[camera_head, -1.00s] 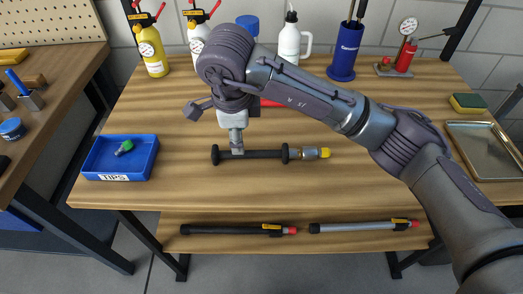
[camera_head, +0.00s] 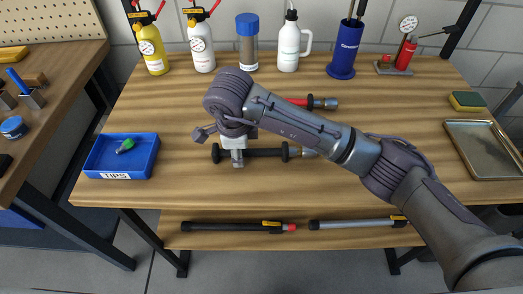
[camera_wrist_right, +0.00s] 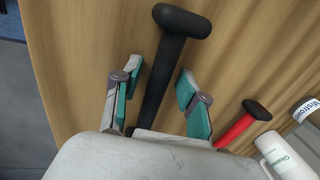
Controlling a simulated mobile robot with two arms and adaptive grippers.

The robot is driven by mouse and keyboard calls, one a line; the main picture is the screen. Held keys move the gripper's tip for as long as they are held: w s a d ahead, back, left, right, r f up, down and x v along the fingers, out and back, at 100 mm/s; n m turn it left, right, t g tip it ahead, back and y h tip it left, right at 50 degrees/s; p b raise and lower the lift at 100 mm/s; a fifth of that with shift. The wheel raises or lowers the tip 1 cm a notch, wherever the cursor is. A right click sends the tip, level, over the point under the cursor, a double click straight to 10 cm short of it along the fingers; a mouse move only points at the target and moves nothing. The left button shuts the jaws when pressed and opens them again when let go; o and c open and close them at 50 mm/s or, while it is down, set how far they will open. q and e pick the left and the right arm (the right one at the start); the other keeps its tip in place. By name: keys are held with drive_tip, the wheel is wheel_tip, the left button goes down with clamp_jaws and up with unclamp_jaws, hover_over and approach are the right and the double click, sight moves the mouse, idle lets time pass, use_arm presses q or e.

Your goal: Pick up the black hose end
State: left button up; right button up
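The black hose end (camera_head: 262,153), a dark bar with flared ends, lies across the middle of the wooden table. In the right wrist view the black bar (camera_wrist_right: 172,60) runs between the two teal-padded fingers of my right gripper (camera_wrist_right: 157,92). The fingers are open, with a gap on each side of the bar. Its near part is hidden by the gripper body. My left gripper is not in view.
A red hose end (camera_head: 322,103) lies farther back, partly behind my arm. A blue tray (camera_head: 90,172) is at the left. Bottles and a blue holder (camera_head: 344,55) line the back. A metal tray (camera_head: 484,126) is at the right. Two tubes lie on the lower shelf (camera_head: 300,242).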

clamp_jaws()
drive_tip(key=shift+r, duration=0.1)
drive_tip(key=shift+r+p, duration=0.35)
drive_tip(key=shift+r, duration=0.2)
drive_tip(key=r+p, duration=0.1)
drive_tip(key=r, duration=0.2)
drive_tip(key=shift+d+r+p, duration=0.35)
drive_tip(key=s+d+r+p, duration=0.2)
drive_tip(key=s+d+r, duration=0.3)
drive_tip(key=d, duration=0.5)
drive_tip(key=shift+r, duration=0.55)
drive_tip(key=shift+w+a+f, duration=0.1)
drive_tip(key=shift+a+f, duration=0.05)
